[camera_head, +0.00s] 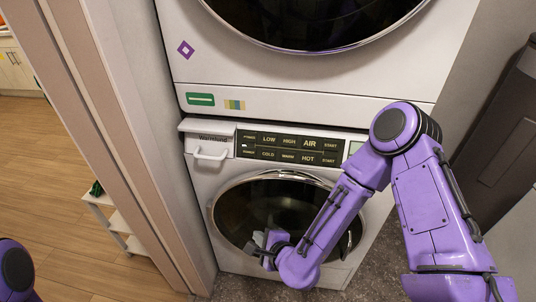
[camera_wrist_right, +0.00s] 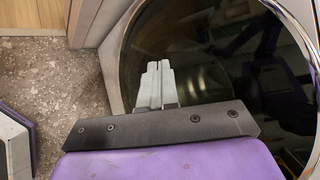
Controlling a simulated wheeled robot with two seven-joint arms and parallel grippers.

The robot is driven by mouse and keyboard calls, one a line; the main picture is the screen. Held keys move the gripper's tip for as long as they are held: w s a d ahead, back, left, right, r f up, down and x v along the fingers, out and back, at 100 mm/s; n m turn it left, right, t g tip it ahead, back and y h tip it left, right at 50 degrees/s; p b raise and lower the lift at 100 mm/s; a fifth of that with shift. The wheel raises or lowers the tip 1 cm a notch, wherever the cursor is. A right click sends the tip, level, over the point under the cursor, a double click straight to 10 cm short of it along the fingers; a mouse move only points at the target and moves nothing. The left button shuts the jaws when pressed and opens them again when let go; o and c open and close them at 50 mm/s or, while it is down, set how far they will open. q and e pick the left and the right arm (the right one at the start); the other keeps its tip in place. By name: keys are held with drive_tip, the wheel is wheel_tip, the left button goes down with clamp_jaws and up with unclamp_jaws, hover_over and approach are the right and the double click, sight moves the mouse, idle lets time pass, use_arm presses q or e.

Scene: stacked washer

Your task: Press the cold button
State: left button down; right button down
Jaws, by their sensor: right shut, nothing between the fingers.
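The cold button (camera_head: 268,155) is a small labelled key in the lower row of the black control panel (camera_head: 247,147) of the lower washer. It sits between a key at the left and the WARM key. My right gripper (camera_head: 258,246) is below the panel, in front of the round glass door (camera_head: 243,205), well apart from the button. In the right wrist view its fingers (camera_wrist_right: 157,72) are together with nothing between them, against the dark door glass (camera_wrist_right: 210,50). The button is not in the right wrist view. My left gripper is out of view; only a purple part of that arm shows.
The upper machine (camera_head: 300,103) is stacked on the lower washer. A drawer with a white handle (camera_head: 211,154) is left of the panel. A door frame (camera_head: 118,130) stands at the left, with a white shelf (camera_head: 118,222) beyond it. A dark cabinet (camera_head: 505,130) is at the right.

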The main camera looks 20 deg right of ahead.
drive_tip(key=s+d+f+n+g+h, duration=0.1)
drive_tip(key=s+d+f+n, duration=0.3)
drive_tip(key=s, duration=0.4)
drive_tip(key=s+d+f+n+g+h, duration=0.2)
drive_tip(key=s+d+f+n+g, duration=0.2)
drive_tip(key=s+d+f+n, duration=0.1)
drive_tip(key=s+d+f+n+g+h, duration=0.2)
drive_tip(key=s+d+f+n+g, duration=0.1)
drive_tip(key=s, duration=0.7)
drive_tip(key=d+f+n, duration=0.1)
drive_tip(key=d+n, duration=0.1)
drive_tip(key=n, duration=0.1)
drive_tip(key=shift+s+f+n, duration=0.25)
drive_tip(key=shift+s+n, duration=0.05)
drive_tip(key=shift+s, duration=0.05)
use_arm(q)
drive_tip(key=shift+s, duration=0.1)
use_arm(e)
drive_tip(key=shift+w, duration=0.1)
